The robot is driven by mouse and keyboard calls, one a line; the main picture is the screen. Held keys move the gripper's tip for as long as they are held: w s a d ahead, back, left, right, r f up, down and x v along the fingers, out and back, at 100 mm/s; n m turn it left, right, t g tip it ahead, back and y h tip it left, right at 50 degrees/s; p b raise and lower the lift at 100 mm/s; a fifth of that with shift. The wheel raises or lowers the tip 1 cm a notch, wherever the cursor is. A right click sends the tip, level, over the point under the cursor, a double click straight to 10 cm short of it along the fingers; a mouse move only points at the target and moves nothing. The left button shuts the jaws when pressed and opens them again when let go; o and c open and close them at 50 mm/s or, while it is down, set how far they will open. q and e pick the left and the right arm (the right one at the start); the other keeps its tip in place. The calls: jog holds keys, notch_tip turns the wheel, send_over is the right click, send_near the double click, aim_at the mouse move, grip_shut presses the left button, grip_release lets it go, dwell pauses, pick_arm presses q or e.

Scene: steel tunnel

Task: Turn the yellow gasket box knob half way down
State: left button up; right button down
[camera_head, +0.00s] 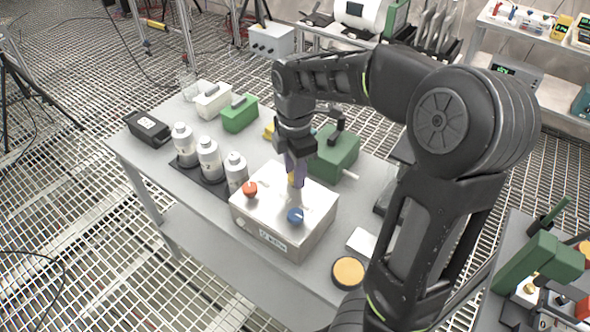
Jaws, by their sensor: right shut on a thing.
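The gasket box (277,233) is a silver metal box near the front of the grey table. An orange-red knob (249,189) sits on its top at the left and a blue knob (295,215) at the front right. The yellow knob (292,180) is toward the back of the top, mostly hidden by my right gripper. My right gripper (296,174) points down from above and is shut on the yellow knob. The knob's exact angle cannot be read. My left gripper is not in view.
Several white bottles (208,160) stand in a dark tray left of the box. A green case (335,152) is behind the gripper. A yellow-topped round container (348,271) sits right of the box. A black device (148,128) lies at the table's left end.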

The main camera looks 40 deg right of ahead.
jog(key=shift+m, duration=0.5)
jog(key=m+p, duration=0.1)
jog(key=m, duration=0.4)
jog(key=shift+r, duration=0.1)
jog(key=m, duration=0.4)
jog(key=shift+p, duration=0.35)
jog(key=m, duration=0.3)
jog(key=shift+m, duration=0.3)
jog(key=m, duration=0.3)
jog(key=shift+d+m+p, duration=0.1)
jog(key=shift+m+p, duration=0.2)
jog(key=shift+p, duration=0.05)
jog(key=m, duration=0.3)
jog(key=shift+m, duration=0.4)
jog(key=m, duration=0.6)
jog(key=shift+m, duration=0.4)
